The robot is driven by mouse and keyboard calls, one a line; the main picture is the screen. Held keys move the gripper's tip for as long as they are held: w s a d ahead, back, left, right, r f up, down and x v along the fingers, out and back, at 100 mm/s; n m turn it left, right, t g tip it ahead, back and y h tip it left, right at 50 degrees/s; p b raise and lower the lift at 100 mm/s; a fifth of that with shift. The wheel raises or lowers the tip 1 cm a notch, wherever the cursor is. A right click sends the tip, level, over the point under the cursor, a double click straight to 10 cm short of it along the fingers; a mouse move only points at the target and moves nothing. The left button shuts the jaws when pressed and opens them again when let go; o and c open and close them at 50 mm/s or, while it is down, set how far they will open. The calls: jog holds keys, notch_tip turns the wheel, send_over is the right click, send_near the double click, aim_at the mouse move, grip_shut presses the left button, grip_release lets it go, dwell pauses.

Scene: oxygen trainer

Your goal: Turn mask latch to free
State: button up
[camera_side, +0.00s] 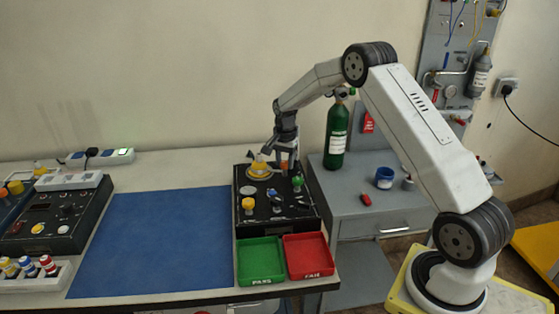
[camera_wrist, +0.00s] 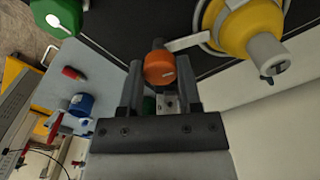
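The black trainer panel (camera_side: 263,218) stands at the table's right end. On its far part sits a yellow round mask piece (camera_side: 259,169), seen in the wrist view as a yellow body (camera_wrist: 233,28) with a grey nozzle. A pale flat lever (camera_wrist: 188,41) runs from it toward an orange knob (camera_wrist: 158,68); I cannot tell which part is the latch. My gripper (camera_wrist: 159,65) points down over the panel, with one finger on each side of the orange knob. Narrow gaps seem to show beside the knob, so the fingers look open. In the side view my gripper (camera_side: 281,157) partly hides this area.
More knobs stand nearby, including a yellow one (camera_side: 248,204) and a green one (camera_side: 297,184). Green (camera_side: 242,273) and red (camera_side: 328,268) trays lie in front. A green cylinder (camera_side: 336,138) stands right, on a grey cabinet. The blue mat (camera_side: 160,240) is clear.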

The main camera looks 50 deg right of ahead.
grip_shut()
jog(key=shift+n, duration=0.5)
jog(key=n, duration=0.2)
jog(key=shift+n, duration=0.4)
jog(key=n, duration=0.3)
jog(key=shift+n, duration=0.3)
jog(key=n, duration=0.3)
jog(key=shift+d+n, duration=0.1)
jog(key=shift+n, duration=2.2)
